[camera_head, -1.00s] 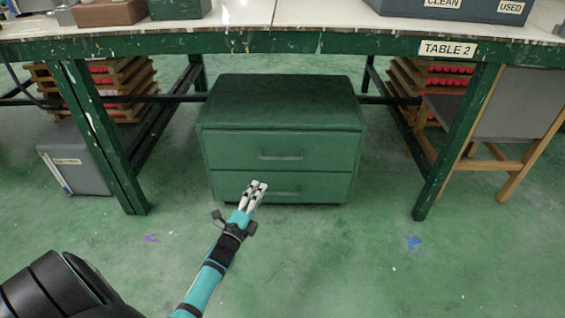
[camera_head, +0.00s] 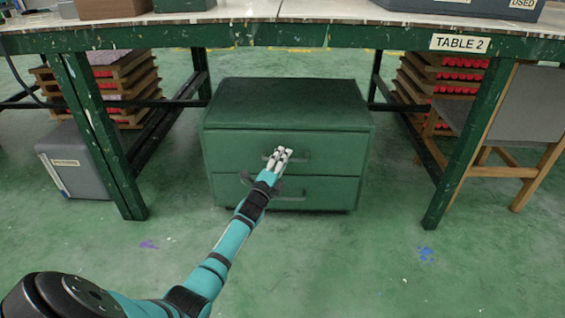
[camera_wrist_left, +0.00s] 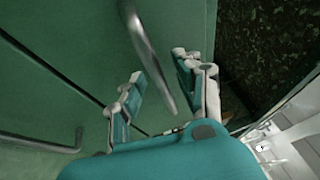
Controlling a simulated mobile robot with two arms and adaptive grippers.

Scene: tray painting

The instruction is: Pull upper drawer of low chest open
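The low chest (camera_head: 288,97) is dark green and stands under the table. Its upper drawer (camera_head: 235,145) and lower drawer (camera_head: 230,188) both look shut. The upper handle (camera_head: 303,155) is a bar, partly covered by my left gripper (camera_head: 284,154). In the left wrist view my left gripper (camera_wrist_left: 158,85) is open, fingers apart. The upper handle (camera_wrist_left: 147,50) reaches in between the fingers there; I cannot tell whether they touch it. The lower handle (camera_wrist_left: 38,143) shows at the left of that view. My right gripper is not in view.
The green table frame (camera_head: 330,38) passes above the chest, with legs (camera_head: 95,135) on both sides. A grey box (camera_head: 75,165) stands at left, a chair (camera_head: 515,115) at right. The floor in front is clear.

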